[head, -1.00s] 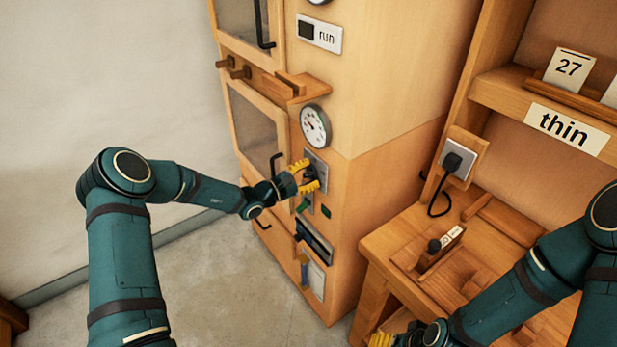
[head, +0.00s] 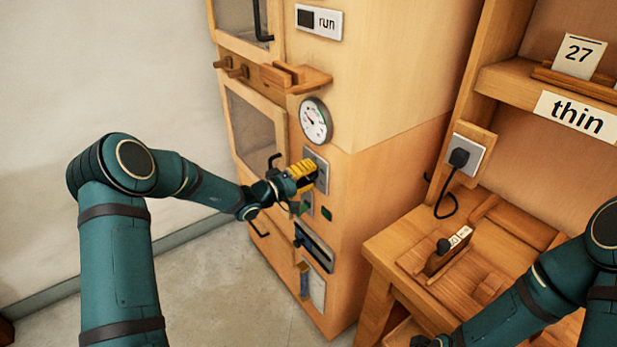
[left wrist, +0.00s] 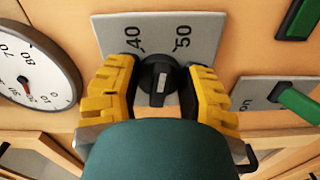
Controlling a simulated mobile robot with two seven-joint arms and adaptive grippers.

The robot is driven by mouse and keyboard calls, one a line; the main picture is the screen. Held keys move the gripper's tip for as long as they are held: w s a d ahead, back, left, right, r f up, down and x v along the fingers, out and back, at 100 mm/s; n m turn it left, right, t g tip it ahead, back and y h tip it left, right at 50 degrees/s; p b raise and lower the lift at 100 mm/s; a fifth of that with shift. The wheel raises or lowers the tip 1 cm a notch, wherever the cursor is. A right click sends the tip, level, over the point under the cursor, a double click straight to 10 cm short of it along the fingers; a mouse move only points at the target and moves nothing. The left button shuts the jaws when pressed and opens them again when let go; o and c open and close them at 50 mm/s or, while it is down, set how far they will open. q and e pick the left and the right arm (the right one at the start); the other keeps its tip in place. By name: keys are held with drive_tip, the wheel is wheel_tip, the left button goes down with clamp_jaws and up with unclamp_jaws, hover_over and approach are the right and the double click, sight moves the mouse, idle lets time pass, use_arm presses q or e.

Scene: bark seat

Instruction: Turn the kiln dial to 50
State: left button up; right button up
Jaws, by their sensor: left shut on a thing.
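The black kiln dial (left wrist: 158,73) sits on a grey plate (left wrist: 208,28) on the wooden kiln front. In the left wrist view the plate shows the numbers 40 and 50 beyond the dial. A pale mark on the dial runs nearly upright in that view; I cannot tell its exact reading. My left gripper (head: 304,174) is shut on the dial, with one yellow finger on each side in the left wrist view (left wrist: 160,88). In the head view the fingers hide the dial, and the plate (head: 321,170) shows behind them. My right gripper's fingers are out of view.
A round gauge (head: 315,121) is above the dial plate. A green-handled switch (left wrist: 295,101) and a dark slot (head: 314,247) are below it. A wooden ledge (head: 300,82) juts out above. A workbench (head: 400,235) with a plugged-in socket (head: 463,158) stands to the right.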

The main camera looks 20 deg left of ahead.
use_arm(q)
drive_tip(key=shift+m, duration=1.9)
drive_tip(key=o, duration=1.2)
drive_tip(key=shift+w, duration=0.1)
drive_tip(key=v, duration=1.2)
